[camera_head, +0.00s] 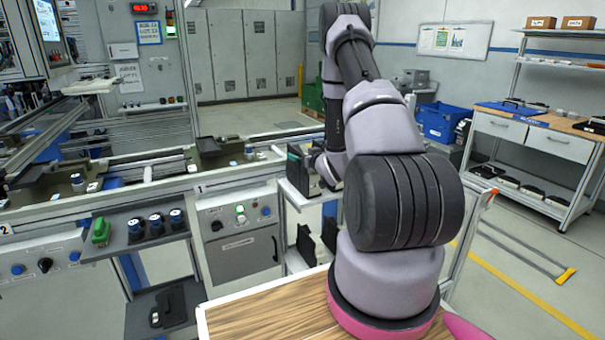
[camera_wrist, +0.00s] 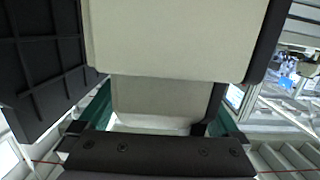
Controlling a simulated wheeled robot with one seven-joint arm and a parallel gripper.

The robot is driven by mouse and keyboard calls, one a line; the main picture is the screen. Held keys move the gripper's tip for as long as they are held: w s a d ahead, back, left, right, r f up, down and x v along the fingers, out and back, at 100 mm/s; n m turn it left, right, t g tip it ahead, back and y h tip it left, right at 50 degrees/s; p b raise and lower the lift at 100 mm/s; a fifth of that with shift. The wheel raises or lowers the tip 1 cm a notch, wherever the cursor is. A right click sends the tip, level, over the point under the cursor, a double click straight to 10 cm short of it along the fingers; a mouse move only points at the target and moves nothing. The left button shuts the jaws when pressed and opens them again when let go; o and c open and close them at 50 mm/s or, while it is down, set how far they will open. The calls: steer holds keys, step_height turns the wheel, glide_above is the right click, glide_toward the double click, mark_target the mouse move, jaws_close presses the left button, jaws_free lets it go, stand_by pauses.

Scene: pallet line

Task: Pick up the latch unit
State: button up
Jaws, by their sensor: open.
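My gripper (camera_head: 318,166) reaches down over the narrow rack beside the line, largely hidden behind my arm. A dark upright block with a teal edge (camera_head: 296,164) stands there at the gripper; I cannot tell for sure that it is the latch unit. In the wrist view my gripper (camera_wrist: 148,122) is open. A large pale grey panel with dark edges (camera_wrist: 180,40) fills the upper middle, and a smaller pale panel (camera_wrist: 160,98) lies below it, between the finger sides. Whether the fingers touch it cannot be told.
A dark ribbed plate (camera_wrist: 42,60) stands close at the left in the wrist view. Black plates (camera_head: 306,244) stand on the rack's lower shelf. A grey control box (camera_head: 240,225) is left of the rack. A workbench (camera_head: 545,125) and blue bin (camera_head: 437,121) stand right.

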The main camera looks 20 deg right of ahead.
steer(key=shift+w, duration=0.1)
steer(key=shift+c, duration=0.3)
jaws_close()
